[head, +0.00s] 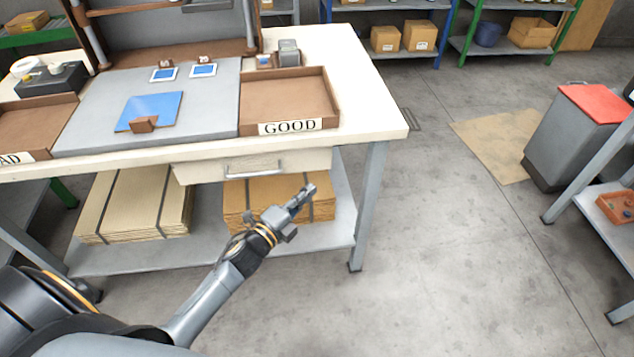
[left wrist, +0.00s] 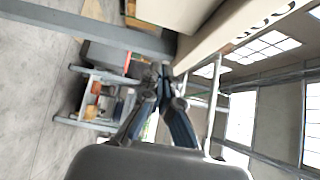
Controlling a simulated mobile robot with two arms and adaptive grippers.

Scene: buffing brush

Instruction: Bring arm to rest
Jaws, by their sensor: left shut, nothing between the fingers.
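My left gripper (head: 302,196) is shut and empty. In the head view it is in front of the workbench, below the tray marked GOOD and the drawer, with my left arm reaching in from the lower left. In the left wrist view the closed fingers (left wrist: 163,80) meet at the middle with nothing between them. My right gripper is not in either view.
The workbench (head: 360,100) bears a GOOD tray (head: 283,90), a grey mat (head: 85,115) with a blue plate (head: 150,110) and a brown block (head: 143,124). Flat cardboard stacks lie on its lower shelf (head: 205,253). A red-lidded bin (head: 575,135) stands right.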

